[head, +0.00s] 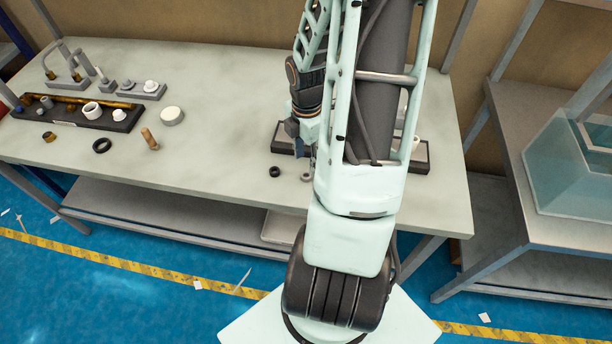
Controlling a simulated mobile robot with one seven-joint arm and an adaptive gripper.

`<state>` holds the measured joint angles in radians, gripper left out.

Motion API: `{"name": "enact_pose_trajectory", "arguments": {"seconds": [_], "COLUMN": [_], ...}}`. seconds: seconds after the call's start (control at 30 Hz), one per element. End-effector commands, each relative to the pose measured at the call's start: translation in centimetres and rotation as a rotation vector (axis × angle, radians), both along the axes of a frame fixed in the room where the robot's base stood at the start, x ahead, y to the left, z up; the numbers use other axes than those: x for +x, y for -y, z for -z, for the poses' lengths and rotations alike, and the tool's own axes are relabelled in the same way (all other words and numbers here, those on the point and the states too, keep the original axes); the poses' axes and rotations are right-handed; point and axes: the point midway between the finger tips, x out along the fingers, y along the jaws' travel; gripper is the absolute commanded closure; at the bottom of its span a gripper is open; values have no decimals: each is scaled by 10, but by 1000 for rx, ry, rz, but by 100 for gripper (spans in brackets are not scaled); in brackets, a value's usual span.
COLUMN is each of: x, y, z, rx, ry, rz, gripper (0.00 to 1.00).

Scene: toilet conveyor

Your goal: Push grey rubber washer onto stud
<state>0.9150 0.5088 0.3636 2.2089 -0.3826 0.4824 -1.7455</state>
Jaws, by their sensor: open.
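A small grey ring (306,177), which looks like the grey rubber washer, lies on the table just left of my arm. A black ring (274,172) lies to its left. My gripper (302,150) is open, pointing down above the table just behind the grey ring; its fingertips are small and partly covered by my arm. A dark-edged tray (284,139) lies behind the gripper, with its middle hidden by my arm. I cannot make out the stud; it may be behind the arm.
At the table's left stand a black holder (92,121) with white and brass parts and grey stands (142,91). A black ring (102,145), a wooden-looking peg (149,139) and a white disc (172,115) lie nearby. The table's (222,119) middle is clear.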

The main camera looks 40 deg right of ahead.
Motion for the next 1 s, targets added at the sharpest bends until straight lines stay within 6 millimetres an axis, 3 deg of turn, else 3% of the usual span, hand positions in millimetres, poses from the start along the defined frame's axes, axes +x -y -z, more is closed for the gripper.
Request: {"name": "enact_pose_trajectory", "arguments": {"seconds": [0.3,0.63,0.9,1.0], "x": [-5,-5,-5,-5], "y": [-5,-4,-4,-4], "z": [43,49,49,49], "rx": [1,-2,-2,-2], "ry": [-2,1,1,1], "rz": [0,2,2,2], "gripper": [59,59,87,89]}}
